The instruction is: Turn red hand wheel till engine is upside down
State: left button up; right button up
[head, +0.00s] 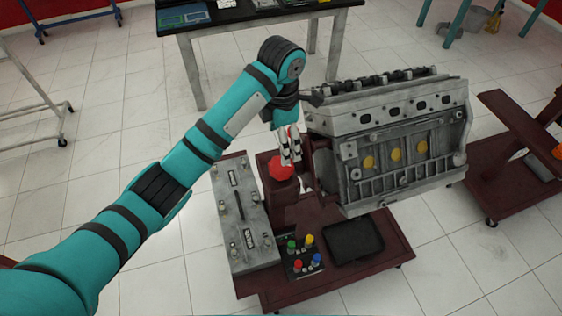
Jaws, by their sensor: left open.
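The red hand wheel (281,168) is on the dark red stand, left of the engine. The grey engine (400,140) is held on the stand above the cart, with its long dark-topped side facing up and yellow round plugs on its near side. My left gripper (291,162) is open, pointing down at the hand wheel's upper edge, with its fingertips at or just above it. I cannot tell whether they touch it. The wheel's far part is partly hidden by the fingers. My right gripper is not in view.
The dark red cart (340,280) carries a grey panel box (245,215), a small board with coloured knobs (303,258) and a black tray (353,240). A table (260,17) stands behind. Another dark red stand (520,160) is at right.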

aim_at(281, 170)
pick_arm(q)
jog(key=f, duration=0.3)
jog(key=shift+s+f, duration=0.2)
jog(key=shift+f, duration=0.15)
notch_tip(281, 170, down, 3)
jog(key=shift+f+b, duration=0.1)
jog(key=shift+b, duration=0.35)
jog(key=shift+w+a+f+p, duration=0.15)
jog(key=shift+f+p, duration=0.25)
jog(key=shift+f, duration=1)
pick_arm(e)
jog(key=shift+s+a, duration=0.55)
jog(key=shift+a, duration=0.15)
pick_arm(q)
jog(key=shift+c, duration=0.9)
jog(key=c, duration=1)
